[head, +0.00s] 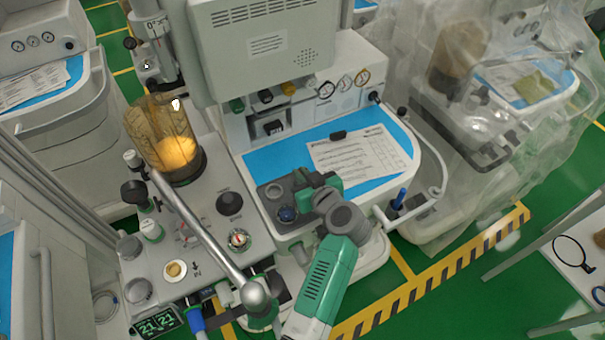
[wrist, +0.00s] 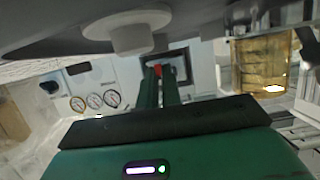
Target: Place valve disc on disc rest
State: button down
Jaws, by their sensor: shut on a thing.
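My gripper (wrist: 159,76) shows in the wrist view with its two dark green fingers close together. In the head view my arm's green and grey end is over the front left of the middle cart, and the fingertips and held piece cannot be made out. Beside it is a grey tray (head: 262,189) with a round recess and a blue knob (head: 287,214). I cannot tell which part is the disc rest.
A blue worktop (head: 260,162) with a paper sheet (head: 355,158) lies behind my arm. An amber canister (head: 160,140) and a long metal lever (head: 205,235) stand to the left. A white stepped round part (wrist: 130,32) shows close in the wrist view. A wrapped cart is at right.

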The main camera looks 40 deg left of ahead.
jog(key=shift+f+b, duration=0.65)
jog(key=shift+b, duration=0.05)
